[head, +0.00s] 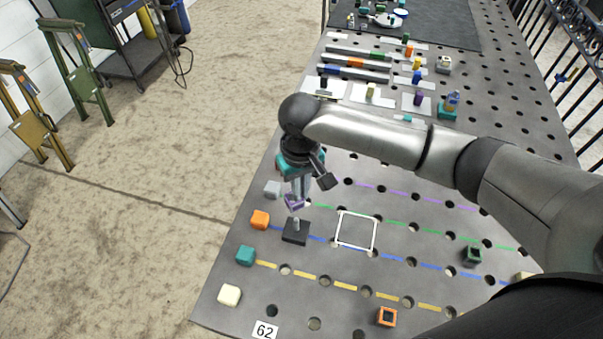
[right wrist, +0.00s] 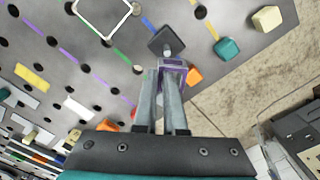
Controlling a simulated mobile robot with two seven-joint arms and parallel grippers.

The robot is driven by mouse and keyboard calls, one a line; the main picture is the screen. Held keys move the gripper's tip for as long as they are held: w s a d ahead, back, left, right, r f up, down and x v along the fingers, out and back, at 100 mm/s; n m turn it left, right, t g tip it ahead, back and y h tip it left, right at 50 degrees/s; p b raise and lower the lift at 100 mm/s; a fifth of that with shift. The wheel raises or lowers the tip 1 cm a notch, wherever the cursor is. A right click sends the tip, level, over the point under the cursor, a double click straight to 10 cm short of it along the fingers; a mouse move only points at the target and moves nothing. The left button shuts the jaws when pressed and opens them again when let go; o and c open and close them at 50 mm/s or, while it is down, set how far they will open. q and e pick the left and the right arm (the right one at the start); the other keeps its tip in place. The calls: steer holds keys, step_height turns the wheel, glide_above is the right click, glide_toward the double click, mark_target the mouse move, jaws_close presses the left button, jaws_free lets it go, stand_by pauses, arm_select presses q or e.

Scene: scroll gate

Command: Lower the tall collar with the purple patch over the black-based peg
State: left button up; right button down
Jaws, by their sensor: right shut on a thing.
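My right gripper (head: 297,192) points down and is shut on the tall collar (head: 294,203), whose purple patch shows below the fingers. In the right wrist view the collar (right wrist: 173,66) is a grey square sleeve with purple on it, between the fingertips. The black-based peg (head: 296,234) stands on the table directly below; its light pin shows under the collar. In the right wrist view the black base (right wrist: 163,38) lies just beyond the collar, with the pin's round end beside the collar's edge. I cannot tell if the pin's tip is inside the collar. My left gripper is out of view.
Orange (head: 260,219), teal (head: 245,255) and cream (head: 229,295) blocks line the table's left edge near the peg. A white square outline (head: 356,231) lies right of the peg. Small dark (head: 472,254) and orange (head: 387,316) hollow pieces stand further right. Several parts stand at the back.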

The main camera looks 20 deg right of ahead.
mark_target(301, 205)
steer(key=shift+s+p, duration=0.1)
steer(key=shift+p, duration=0.65)
steer(key=shift+f+n, duration=0.3)
steer(key=shift+f, duration=0.05)
step_height(301, 205, down, 5)
steer(key=b, duration=0.6)
steer(key=shift+r, duration=0.1)
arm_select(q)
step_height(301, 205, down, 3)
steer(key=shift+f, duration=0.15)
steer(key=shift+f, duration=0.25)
arm_select(e)
steer(key=shift+f, duration=1.35)
